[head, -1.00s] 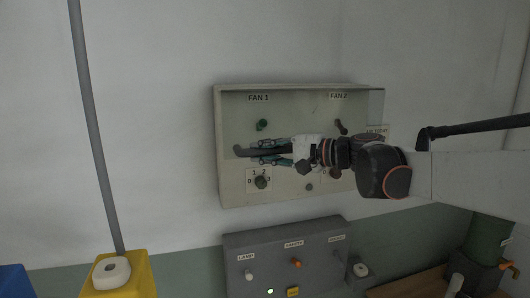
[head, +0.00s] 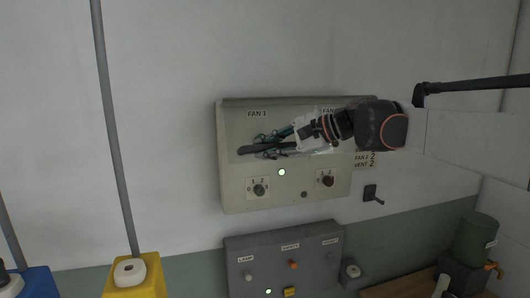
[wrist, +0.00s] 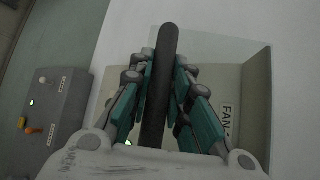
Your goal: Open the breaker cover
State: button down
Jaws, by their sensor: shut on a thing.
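The breaker box (head: 235,190) is a pale wall panel labelled FAN 1 at its upper left. Its cover (head: 238,125) looks like a clear pane over the upper part; its exact angle is hard to tell. A dark bar-like handle (head: 246,150) lies across the front of the pane. My gripper (head: 264,146) reaches in from the right, its teal fingers shut around the handle. In the wrist view, the handle (wrist: 160,90) runs between the two fingers, and part of the clear pane (wrist: 222,48) shows behind. My gripper and wrist hide the middle and upper right of the box.
Below the pane are two rotary knobs (head: 259,189) (head: 327,181) and a lit green lamp (head: 281,172). A grey control box (head: 240,260) hangs beneath. A small black wall switch (head: 372,194) is at right. Yellow (head: 140,280) and blue (head: 38,283) boxes stand lower left.

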notch_tip(320, 180, up, 11)
jog(key=s+p, duration=0.2)
jog(key=p, duration=0.2)
jog(key=shift+d+r+m+g, duration=0.2)
jog(key=shift+d+m+g, duration=0.1)
jog(key=shift+g, duration=0.1)
jog(key=shift+s, duration=0.1)
jog(key=c, duration=1.7)
grip_release()
jog(key=shift+d+h, duration=0.1)
jog(key=shift+h, duration=0.2)
jog(key=v, duration=1.2)
jog(key=shift+f, duration=0.1)
